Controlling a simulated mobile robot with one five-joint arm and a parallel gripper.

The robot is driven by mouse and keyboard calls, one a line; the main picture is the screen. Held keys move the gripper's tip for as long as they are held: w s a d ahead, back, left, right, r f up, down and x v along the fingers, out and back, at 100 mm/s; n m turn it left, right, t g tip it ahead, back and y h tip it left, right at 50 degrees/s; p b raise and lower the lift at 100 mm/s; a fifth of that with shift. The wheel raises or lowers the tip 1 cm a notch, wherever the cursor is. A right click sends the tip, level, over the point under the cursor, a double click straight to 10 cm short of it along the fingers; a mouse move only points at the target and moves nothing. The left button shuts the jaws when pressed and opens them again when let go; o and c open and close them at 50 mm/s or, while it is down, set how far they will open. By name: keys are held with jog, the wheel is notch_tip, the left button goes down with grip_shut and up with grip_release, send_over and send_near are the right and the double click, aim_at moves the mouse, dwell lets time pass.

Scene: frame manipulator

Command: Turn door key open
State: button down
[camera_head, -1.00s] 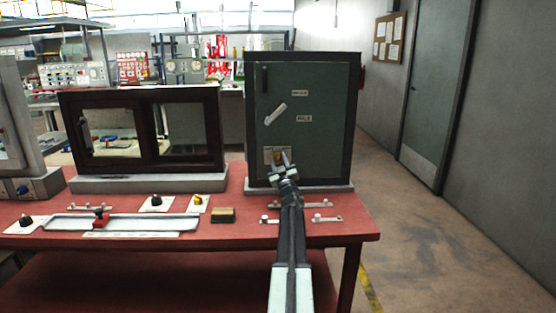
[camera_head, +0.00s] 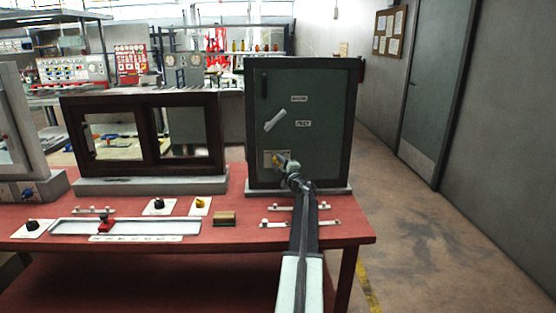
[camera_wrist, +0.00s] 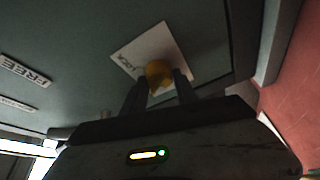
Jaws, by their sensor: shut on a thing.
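The dark green door panel (camera_head: 318,115) stands in a dark frame on the right part of the red bench. The yellow door key (camera_wrist: 158,74) sits on a white lock plate (camera_wrist: 140,52) low on the door. In the head view the lock plate shows at the door's lower left (camera_head: 270,158). My gripper (camera_wrist: 157,84) is shut on the yellow key, a finger on each side of it. In the head view my gripper (camera_head: 285,166) is in front of the plate and hides most of the key. In the wrist view the plate looks tilted.
A pale lever handle (camera_head: 275,120) is above the lock plate. A dark-framed window (camera_head: 142,132) stands left of the door. The red bench (camera_head: 235,236) holds a slider panel (camera_head: 150,226), knobs and a small wooden block (camera_head: 225,218).

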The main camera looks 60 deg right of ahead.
jog(key=shift+r+n+g+y+p, duration=0.15)
jog(key=shift+n+g+p, duration=0.15)
jog(key=shift+n+p, duration=0.35)
jog(key=shift+n+g+y+p, duration=0.15)
jog(key=shift+n+g+p, duration=0.25)
jog(key=shift+n, duration=0.45)
jog(key=c, duration=0.9)
grip_release()
jog(key=shift+c, duration=0.2)
jog(key=v, duration=0.8)
jog(key=shift+p, duration=0.3)
